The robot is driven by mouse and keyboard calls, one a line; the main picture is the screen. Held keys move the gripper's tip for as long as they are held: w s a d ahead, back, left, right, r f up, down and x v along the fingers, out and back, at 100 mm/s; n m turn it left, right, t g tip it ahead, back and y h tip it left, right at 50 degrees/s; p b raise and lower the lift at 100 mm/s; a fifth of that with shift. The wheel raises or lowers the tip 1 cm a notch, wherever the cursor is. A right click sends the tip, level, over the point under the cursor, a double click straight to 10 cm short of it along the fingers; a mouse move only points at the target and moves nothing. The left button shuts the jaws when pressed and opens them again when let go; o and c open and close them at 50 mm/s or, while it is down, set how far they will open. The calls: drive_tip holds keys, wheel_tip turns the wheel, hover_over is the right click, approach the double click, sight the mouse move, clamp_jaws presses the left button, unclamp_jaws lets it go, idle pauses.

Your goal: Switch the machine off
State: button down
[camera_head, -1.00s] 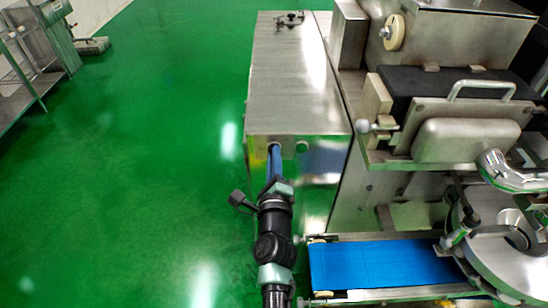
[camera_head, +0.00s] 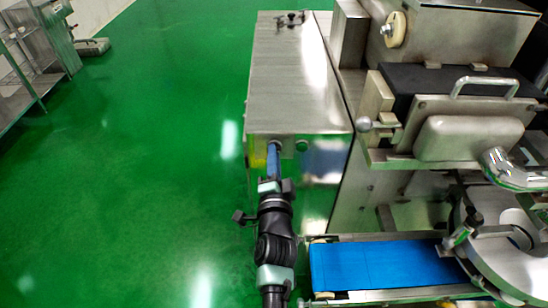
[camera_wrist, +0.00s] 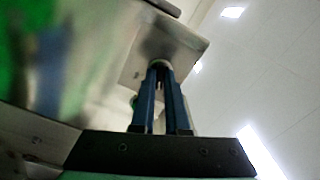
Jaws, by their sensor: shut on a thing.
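The machine (camera_head: 290,75) is a stainless steel unit with a box-shaped cabinet on its left side. My gripper (camera_head: 273,148) reaches the upper left of the cabinet's near face, its blue fingers pointing away from the camera. In the wrist view my gripper (camera_wrist: 158,70) has its two fingertips close together around a small round knob (camera_wrist: 159,63) on the steel panel. The fingers hide most of the knob, so its setting cannot be read.
A blue conveyor belt (camera_head: 385,266) lies to the right of my arm. A round steel turntable (camera_head: 500,262) and a steel hopper (camera_head: 455,35) stand at the right. Green floor (camera_head: 150,150) is clear on the left, with a steel rack (camera_head: 22,75) at the far left.

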drive_tip(key=shift+f+n+b, duration=0.1)
drive_tip(key=shift+n+b, duration=0.2)
drive_tip(key=shift+n, duration=1.3)
drive_tip(key=c, duration=0.9)
unclamp_jaws()
drive_tip(key=shift+s+p, duration=1.15)
drive_tip(key=shift+s, duration=5.35)
